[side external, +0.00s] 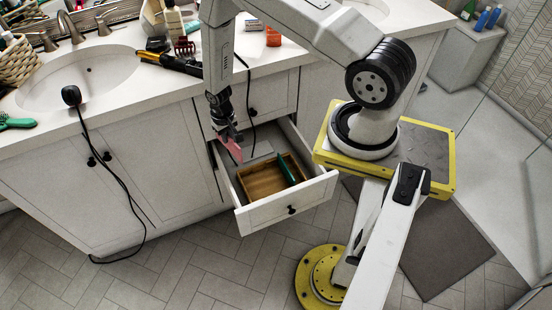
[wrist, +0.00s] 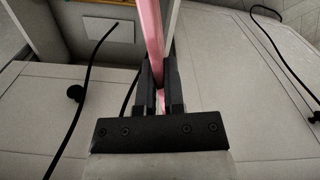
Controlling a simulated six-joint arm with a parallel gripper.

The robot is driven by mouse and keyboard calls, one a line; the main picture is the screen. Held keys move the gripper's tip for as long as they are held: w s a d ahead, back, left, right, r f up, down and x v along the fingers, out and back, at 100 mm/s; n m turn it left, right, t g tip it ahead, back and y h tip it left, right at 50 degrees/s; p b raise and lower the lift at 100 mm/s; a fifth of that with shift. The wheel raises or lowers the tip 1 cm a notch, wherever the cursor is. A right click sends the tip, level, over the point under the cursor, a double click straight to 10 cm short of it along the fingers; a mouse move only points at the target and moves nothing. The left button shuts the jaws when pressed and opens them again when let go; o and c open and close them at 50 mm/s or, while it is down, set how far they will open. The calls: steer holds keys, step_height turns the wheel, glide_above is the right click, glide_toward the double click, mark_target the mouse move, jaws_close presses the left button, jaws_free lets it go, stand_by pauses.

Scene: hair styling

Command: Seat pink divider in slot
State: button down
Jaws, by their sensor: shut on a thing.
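The pink divider (side external: 232,149) is a thin flat strip at the back left of the open drawer (side external: 281,210) in the side view. My gripper (side external: 228,136) points down over the drawer's back left part and is shut on the divider. In the wrist view the divider (wrist: 152,40) runs up and away from between the two dark fingers (wrist: 160,90), close beside a pale upright edge. The slot cannot be made out, and I cannot tell whether the divider touches the drawer wall.
A wooden tray (side external: 262,182) with a green item (side external: 287,170) lies in the drawer. The counter (side external: 120,85) above holds a sink and several hair tools. A black cord (side external: 250,105) hangs over the counter edge beside my gripper; another cord (side external: 110,175) hangs at the left.

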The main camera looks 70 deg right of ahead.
steer(key=s+d+f+m, duration=0.2)
steer(key=s+f, duration=0.6)
steer(key=f, duration=0.5)
steer(key=shift+d+m, duration=0.2)
steer(key=shift+m, duration=0.3)
steer(key=shift+f, duration=0.2)
glide_above(258, 188)
steer(key=shift+f, duration=2.8)
steer(key=shift+f, duration=0.1)
steer(key=shift+f, duration=2)
steer(key=shift+f, duration=0.1)
steer(key=c, duration=0.7)
jaws_free()
steer(key=shift+c, duration=0.2)
